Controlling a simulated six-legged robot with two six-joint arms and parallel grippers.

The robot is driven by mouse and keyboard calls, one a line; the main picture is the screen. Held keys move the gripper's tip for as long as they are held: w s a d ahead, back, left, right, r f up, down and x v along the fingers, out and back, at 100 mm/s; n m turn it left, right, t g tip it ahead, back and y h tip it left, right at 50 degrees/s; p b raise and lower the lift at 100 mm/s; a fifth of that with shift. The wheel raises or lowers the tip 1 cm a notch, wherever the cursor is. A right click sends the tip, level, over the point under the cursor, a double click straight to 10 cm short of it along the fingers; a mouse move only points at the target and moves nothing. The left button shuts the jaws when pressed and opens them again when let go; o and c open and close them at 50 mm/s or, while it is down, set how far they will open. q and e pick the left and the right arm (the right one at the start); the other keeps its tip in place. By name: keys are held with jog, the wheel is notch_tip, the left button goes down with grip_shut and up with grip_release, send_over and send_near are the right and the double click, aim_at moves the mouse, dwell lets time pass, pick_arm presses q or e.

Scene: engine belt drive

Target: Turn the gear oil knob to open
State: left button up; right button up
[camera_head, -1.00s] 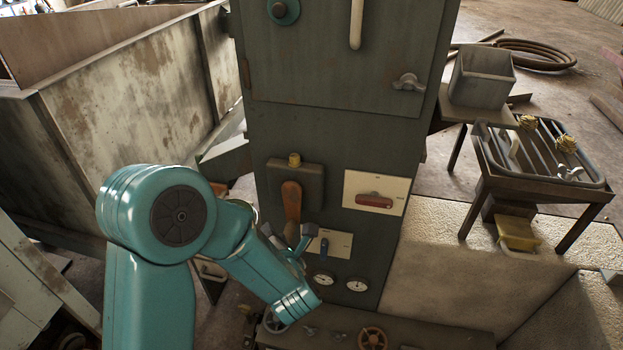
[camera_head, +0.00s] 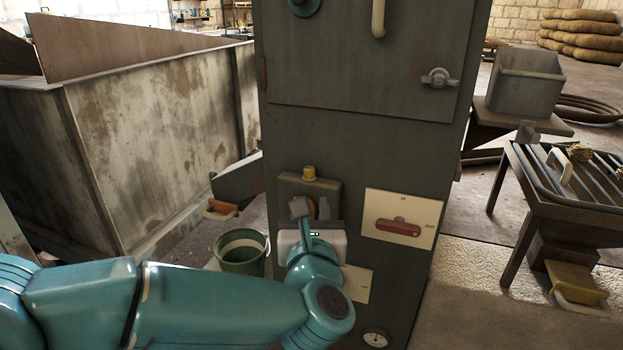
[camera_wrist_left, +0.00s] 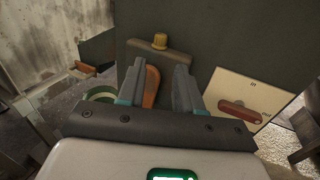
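The grey cabinet (camera_head: 300,135) carries several controls, and I cannot tell which is the gear oil knob. A red knob lies horizontally on a white plate (camera_head: 401,206); this red knob (camera_wrist_left: 240,111) also shows at right in the left wrist view. An orange lever (camera_wrist_left: 152,87) hangs below a yellow cap on a dark box. My left gripper (camera_wrist_left: 157,85) is open in front of the box, its fingers on either side of the lever in the picture. In the head view, this gripper (camera_head: 312,210) mostly hides the lever. A lower white plate (camera_head: 357,284) is partly hidden by my left arm.
A green bucket (camera_head: 242,256) stands left of the cabinet, near a large rusty bin (camera_head: 160,130). A metal handle (camera_head: 438,80) sits on the cabinet door above. A gauge (camera_head: 375,338) is below. A slatted table (camera_head: 530,205) stands at right.

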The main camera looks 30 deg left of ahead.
aim_at(309, 173)
pick_arm(q)
jog(key=x, duration=1.2)
jog(key=shift+w+p, duration=0.2)
jog(key=shift+p, duration=0.1)
jog(key=shift+d, duration=0.1)
jog(key=shift+f, duration=0.1)
grip_shut()
